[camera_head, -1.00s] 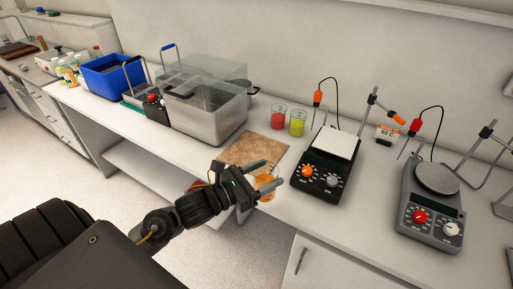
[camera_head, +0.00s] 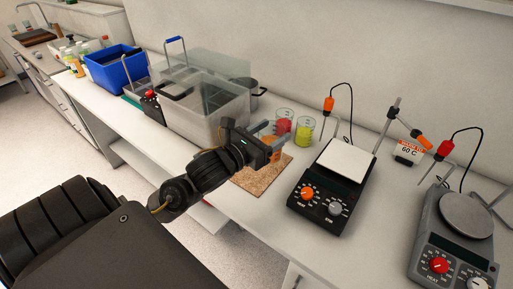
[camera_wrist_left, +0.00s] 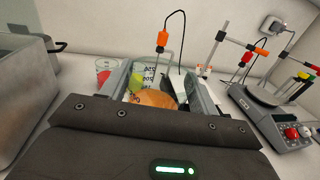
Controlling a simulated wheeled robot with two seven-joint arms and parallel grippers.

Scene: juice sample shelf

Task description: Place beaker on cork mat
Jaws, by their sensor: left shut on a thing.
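My left gripper (camera_head: 274,137) is shut on a beaker of orange juice (camera_head: 270,146), which is partly hidden by the fingers. In the left wrist view the orange juice (camera_wrist_left: 155,98) shows between the two fingers. The brown cork mat (camera_head: 262,176) lies on the bench, below and in front of the held beaker in the head view. The beaker overlaps the mat's far part in the picture; I cannot tell whether it touches. My right gripper is not in view.
Beakers of red juice (camera_head: 283,124) and yellow-green juice (camera_head: 303,130) stand just behind the mat. A black hotplate (camera_head: 322,203) is to the right, a grey hotplate (camera_head: 438,262) farther right. A large metal bath (camera_head: 193,122) stands to the left.

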